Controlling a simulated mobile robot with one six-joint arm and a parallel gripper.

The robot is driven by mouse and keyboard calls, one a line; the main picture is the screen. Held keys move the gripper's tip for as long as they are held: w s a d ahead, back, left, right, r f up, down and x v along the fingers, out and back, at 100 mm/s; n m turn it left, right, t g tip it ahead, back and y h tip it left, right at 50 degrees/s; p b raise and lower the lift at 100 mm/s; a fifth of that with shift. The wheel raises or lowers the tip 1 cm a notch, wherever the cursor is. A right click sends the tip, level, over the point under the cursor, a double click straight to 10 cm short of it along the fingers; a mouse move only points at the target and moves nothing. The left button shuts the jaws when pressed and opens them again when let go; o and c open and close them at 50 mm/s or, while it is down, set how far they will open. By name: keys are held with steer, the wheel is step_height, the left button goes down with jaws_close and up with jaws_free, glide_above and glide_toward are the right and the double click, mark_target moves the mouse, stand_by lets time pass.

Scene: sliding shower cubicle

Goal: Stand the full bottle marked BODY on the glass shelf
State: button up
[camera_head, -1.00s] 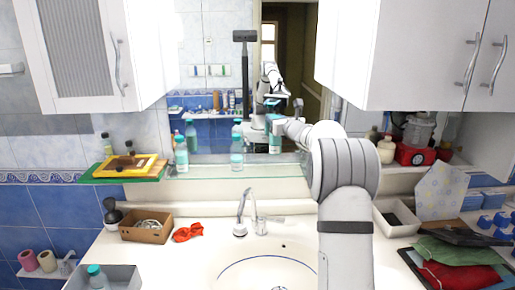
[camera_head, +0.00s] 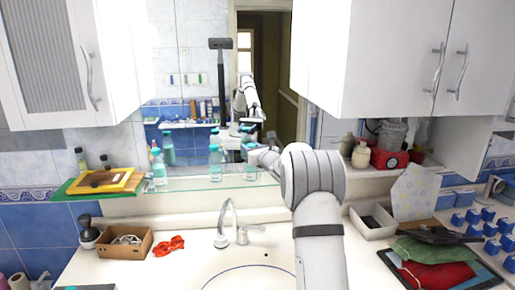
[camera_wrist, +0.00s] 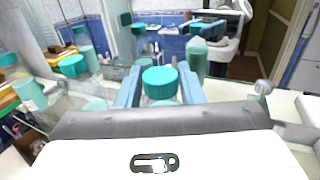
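My gripper (camera_head: 262,156) is at the right part of the glass shelf (camera_head: 190,184), below the mirror. It is shut on a clear bottle with a teal cap (camera_head: 250,168), whose cap shows between the two fingers in the wrist view (camera_wrist: 160,82). The bottle is upright, its base about level with the shelf top; whether it touches is hard to tell. No lettering is readable on it. Two similar bottles stand on the shelf to its left, one in the middle (camera_head: 215,164) and one farther left (camera_head: 159,168).
The mirror (camera_head: 190,110) behind the shelf shows reflections of the bottles and my arm. A green board with a yellow frame (camera_head: 100,182) is at the shelf's left end. The faucet (camera_head: 228,220) and sink lie below. White cabinets (camera_head: 400,60) hang upper right.

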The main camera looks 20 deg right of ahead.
steer(key=o, duration=0.3)
